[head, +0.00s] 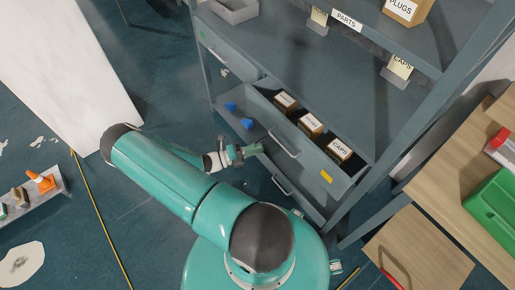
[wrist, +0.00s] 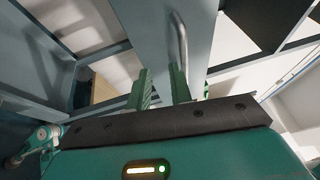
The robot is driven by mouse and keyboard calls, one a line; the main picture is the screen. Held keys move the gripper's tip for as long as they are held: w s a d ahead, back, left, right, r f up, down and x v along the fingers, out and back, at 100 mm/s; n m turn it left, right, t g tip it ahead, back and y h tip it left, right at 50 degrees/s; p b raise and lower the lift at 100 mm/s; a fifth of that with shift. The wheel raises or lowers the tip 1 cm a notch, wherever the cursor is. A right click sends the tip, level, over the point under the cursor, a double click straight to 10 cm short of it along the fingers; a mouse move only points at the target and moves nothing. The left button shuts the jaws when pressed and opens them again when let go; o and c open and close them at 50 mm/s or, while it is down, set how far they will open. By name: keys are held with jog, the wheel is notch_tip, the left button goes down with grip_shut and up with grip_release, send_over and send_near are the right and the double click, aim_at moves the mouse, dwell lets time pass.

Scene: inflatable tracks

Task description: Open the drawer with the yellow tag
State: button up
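The grey drawer with the yellow tag (head: 326,176) stands pulled out of the shelf unit, its inside showing from above. Its bar handle (head: 285,146) is on the front panel, left of the tag. Several small labelled boxes, one reading CAPS (head: 339,150), sit in the drawer. My gripper (head: 256,149) is just left of the handle in the head view. In the wrist view its two green fingers (wrist: 162,88) are apart, with a bar handle (wrist: 181,45) just beyond the right finger. I see nothing held between them.
A lower drawer has its own handle (head: 283,187). Blue pieces (head: 247,123) lie on a grey surface left of the boxes. A green-tagged drawer (head: 222,52) is at upper left. A wooden bench with a green bin (head: 493,205) stands right. Floor at left is partly clear.

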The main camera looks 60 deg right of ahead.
jog(key=v, duration=1.3)
